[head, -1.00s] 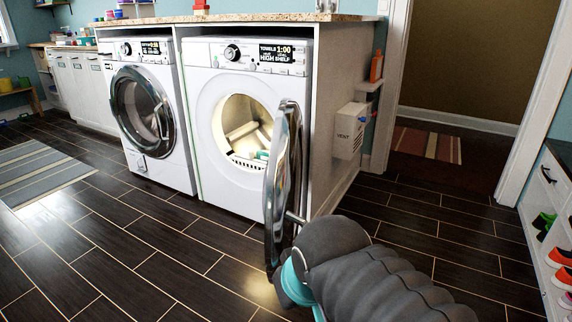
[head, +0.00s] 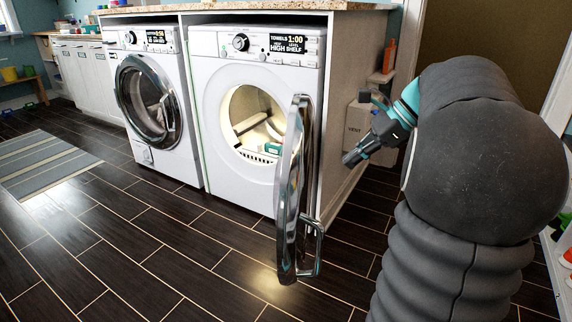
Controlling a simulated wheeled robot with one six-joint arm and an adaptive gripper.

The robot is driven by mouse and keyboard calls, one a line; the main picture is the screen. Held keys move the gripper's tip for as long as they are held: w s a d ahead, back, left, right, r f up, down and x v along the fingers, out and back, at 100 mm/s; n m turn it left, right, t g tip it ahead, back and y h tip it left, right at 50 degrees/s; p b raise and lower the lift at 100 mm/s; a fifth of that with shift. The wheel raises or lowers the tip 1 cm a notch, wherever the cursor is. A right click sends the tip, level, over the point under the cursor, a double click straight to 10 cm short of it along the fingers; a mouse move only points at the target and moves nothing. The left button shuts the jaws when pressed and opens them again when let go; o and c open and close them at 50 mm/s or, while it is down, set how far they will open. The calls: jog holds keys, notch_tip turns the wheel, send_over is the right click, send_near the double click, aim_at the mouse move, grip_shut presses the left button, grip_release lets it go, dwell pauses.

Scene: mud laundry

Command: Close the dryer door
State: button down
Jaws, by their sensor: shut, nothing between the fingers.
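The white dryer (head: 222,125) stands at the right under the counter, with its round opening lit and showing some items inside. Its dryer door (head: 290,205) is swung wide open, seen nearly edge-on, with a chrome rim and a handle (head: 318,250) on its right side. My gripper (head: 360,148) is to the right of the door in the picture, apart from it, with nothing held. Its fingers look dark and small, and they are shut. My dark arm fills the right of the view.
A front-loading washer (head: 148,105) with its door shut stands left of the dryer. The dark tiled floor (head: 190,250) in front is clear; a striped rug (head: 45,165) lies at left.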

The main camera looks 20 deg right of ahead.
jog(key=d+m, duration=0.2)
jog(key=d, duration=0.2)
jog(key=b, duration=0.2)
send_near(302, 187)
jog(key=w+a+f, duration=0.1)
jog(key=w+f, duration=0.3)
jog(key=f, duration=0.1)
jog(key=shift+a+f+t+y, duration=0.2)
jog(key=shift+f+t+y, duration=0.2)
